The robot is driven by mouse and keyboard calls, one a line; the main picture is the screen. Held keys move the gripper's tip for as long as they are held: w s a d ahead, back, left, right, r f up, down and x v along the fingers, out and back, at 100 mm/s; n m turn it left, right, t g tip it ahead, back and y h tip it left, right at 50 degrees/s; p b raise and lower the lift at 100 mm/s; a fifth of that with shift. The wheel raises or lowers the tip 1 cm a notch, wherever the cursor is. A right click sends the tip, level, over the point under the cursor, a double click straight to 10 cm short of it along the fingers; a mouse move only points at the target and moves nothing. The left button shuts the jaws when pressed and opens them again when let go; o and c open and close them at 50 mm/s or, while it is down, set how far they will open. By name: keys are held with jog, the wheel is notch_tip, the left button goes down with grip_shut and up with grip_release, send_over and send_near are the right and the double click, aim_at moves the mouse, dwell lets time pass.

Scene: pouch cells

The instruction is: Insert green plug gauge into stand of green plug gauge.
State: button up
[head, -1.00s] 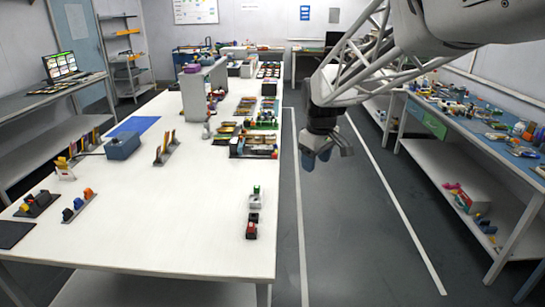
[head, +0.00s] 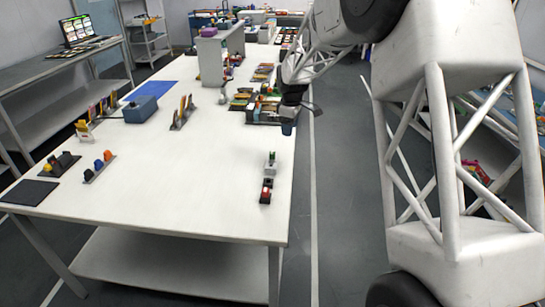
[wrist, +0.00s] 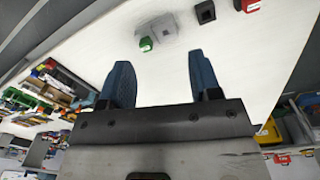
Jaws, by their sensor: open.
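The green plug gauge (head: 271,156) is a small green piece near the right edge of the white table; it also shows in the wrist view (wrist: 147,44). A small grey block (head: 269,168), apparently its stand, is beside it; in the wrist view the grey block (wrist: 163,27) sits just up and right of the green piece. I cannot tell whether the two touch. My gripper (head: 288,129) is over the table's right edge, behind the green piece in the head view. In the wrist view its two blue fingers (wrist: 161,74) are apart with nothing between them.
A black block (wrist: 205,11) and a red piece (wrist: 248,5) are in line with the grey block. Crowded trays (head: 258,104) lie farther back. A blue box (head: 140,109) and small racks (head: 100,167) stand to the left. The table's middle (head: 190,190) is clear.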

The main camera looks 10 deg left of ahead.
aim_at(272, 152)
jog(key=w+a+f+n, duration=0.1)
jog(key=w+a+f, duration=0.1)
jog(key=f, duration=0.1)
jog(key=w+a+f+n, duration=0.1)
jog(key=w+a+f, duration=0.2)
jog(key=w+a+f+n, duration=0.1)
jog(key=w+a+f, duration=0.1)
jog(key=f, duration=0.2)
jog(key=shift+w+a+f, duration=0.1)
jog(key=shift+w+a, duration=0.1)
jog(key=shift+w, duration=0.2)
jog(key=shift+f, duration=1.25)
jog(key=shift+f, duration=0.1)
jog(key=shift+d+f, duration=0.1)
jog(key=shift+f, duration=2.45)
jog(key=shift+c, duration=0.3)
